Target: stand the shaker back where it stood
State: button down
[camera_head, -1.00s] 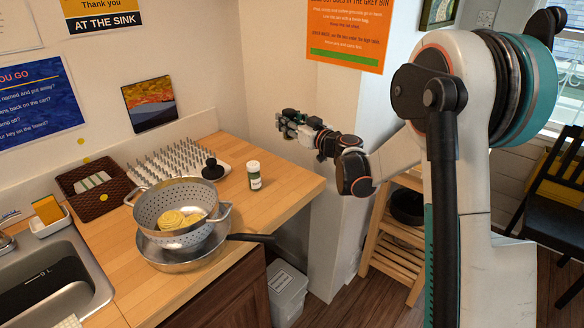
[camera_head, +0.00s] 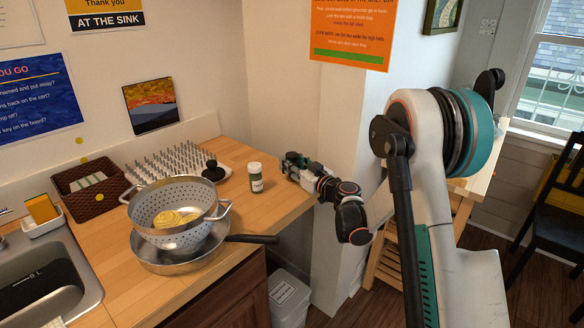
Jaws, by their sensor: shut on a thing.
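A small jar with a white lid and a green and white label (camera_head: 256,178) stands upright on the wooden counter (camera_head: 284,203), near its back right part. It looks like a shaker. My gripper (camera_head: 288,161) is just right of this jar in the picture, with a visible gap between them. It points left, at about the height of the jar's lid in the picture. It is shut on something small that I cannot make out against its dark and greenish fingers. Whether that is a shaker too, I cannot tell.
A colander (camera_head: 159,213) with yellow food sits in a pan (camera_head: 171,263), whose dark handle points right. The counter right of the jar is bare.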

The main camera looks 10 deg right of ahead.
jog(key=shift+r, duration=0.1)
jog(key=c, duration=1.2)
grip_release()
jog(key=shift+o, duration=0.5)
jog(key=p+v, duration=0.3)
jog(key=v, duration=0.9)
